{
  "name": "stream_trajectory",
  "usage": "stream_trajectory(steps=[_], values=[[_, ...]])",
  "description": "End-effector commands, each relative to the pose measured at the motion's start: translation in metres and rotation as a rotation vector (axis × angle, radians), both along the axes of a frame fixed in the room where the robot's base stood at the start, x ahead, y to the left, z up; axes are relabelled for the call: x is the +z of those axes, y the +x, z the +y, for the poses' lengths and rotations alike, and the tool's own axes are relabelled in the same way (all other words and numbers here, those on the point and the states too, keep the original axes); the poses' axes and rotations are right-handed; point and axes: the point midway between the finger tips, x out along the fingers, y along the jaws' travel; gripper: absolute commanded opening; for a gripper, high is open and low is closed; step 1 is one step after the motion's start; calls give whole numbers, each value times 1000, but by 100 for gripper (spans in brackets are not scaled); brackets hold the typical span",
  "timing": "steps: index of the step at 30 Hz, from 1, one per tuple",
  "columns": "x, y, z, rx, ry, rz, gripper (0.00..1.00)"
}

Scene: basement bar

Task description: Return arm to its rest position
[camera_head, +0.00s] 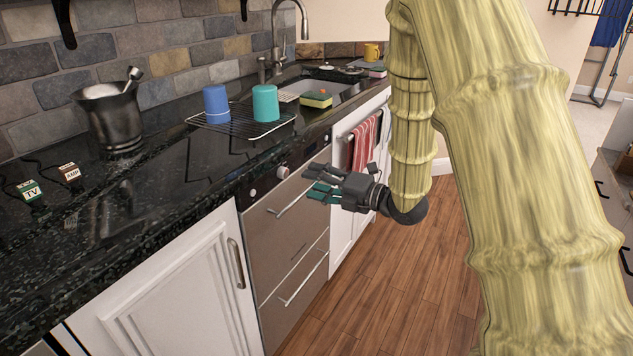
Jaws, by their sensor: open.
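My gripper (322,183) is in the middle of the head view, in front of the drawer fronts below the dark counter. Its fingers point left and are spread apart, with green pads showing, and nothing is between them. My arm comes down from the upper right with a bamboo-like surface, bends low at the wrist and hides part of the floor and the right side. The gripper appears apart from the counter edge, though its exact distance from the drawer front (285,205) is hard to tell.
On the dark counter (165,180) stand a metal mortar (108,120), a blue cup (216,104) and a teal cup (265,103) on a wire rack, and a sponge (316,99). A red striped towel (363,145) hangs beyond the gripper. The wooden floor (400,290) is clear.

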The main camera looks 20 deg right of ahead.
Motion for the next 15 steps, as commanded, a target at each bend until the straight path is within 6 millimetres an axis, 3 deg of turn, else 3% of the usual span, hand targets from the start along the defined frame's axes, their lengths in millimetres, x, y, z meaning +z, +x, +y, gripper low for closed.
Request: stream_trajectory(steps=[8,11,15], values=[[-6,0,1,-8,9,20,49],[-30,-1,2,-45,50,97,49],[-96,-9,6,-160,165,312,49]])
